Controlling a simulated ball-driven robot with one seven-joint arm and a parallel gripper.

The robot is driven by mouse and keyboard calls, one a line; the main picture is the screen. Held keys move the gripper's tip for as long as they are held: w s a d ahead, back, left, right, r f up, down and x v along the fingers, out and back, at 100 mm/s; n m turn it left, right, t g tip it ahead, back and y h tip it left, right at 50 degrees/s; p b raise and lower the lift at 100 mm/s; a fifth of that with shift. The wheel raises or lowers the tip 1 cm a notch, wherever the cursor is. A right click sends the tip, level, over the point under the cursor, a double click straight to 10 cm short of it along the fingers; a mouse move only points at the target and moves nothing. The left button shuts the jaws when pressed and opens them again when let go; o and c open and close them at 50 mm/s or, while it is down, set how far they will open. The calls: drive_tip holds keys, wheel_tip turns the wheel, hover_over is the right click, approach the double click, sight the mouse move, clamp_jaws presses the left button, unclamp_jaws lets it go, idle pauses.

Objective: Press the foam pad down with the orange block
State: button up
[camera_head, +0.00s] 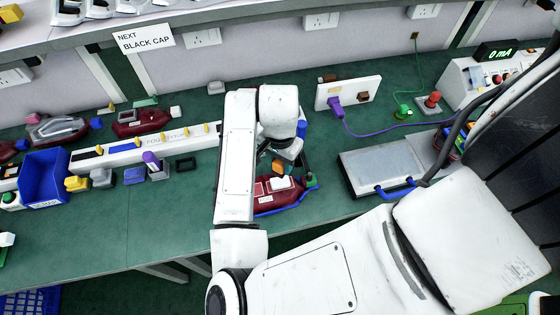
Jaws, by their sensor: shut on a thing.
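The red tail lamp (266,197) lies on the green bench below my gripper, in a blue-edged holder. A small white piece on its top, which looks like the foam pad (281,183), is partly visible. The orange block (278,166) is just above the white piece. My gripper (281,160) points down there and is shut on the orange block. My arm hides part of the fingers. I cannot tell whether the block touches the pad.
A white panel with a purple plug (336,106) stands behind to the right. A grey flat box with a blue handle (380,168) sits further right. A blue bin (44,178) and other lamps (140,121) are left. Bare bench (170,225) lies left of my arm.

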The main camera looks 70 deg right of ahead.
drive_tip(key=shift+r, duration=0.1)
idle(0.4)
drive_tip(key=shift+f+b, duration=1.95)
drive_tip(key=shift+f, duration=0.35)
drive_tip(key=shift+f+b, duration=0.4)
drive_tip(key=shift+f, duration=0.2)
drive_tip(key=shift+r+p, duration=2.55)
drive_tip(key=shift+r, duration=0.55)
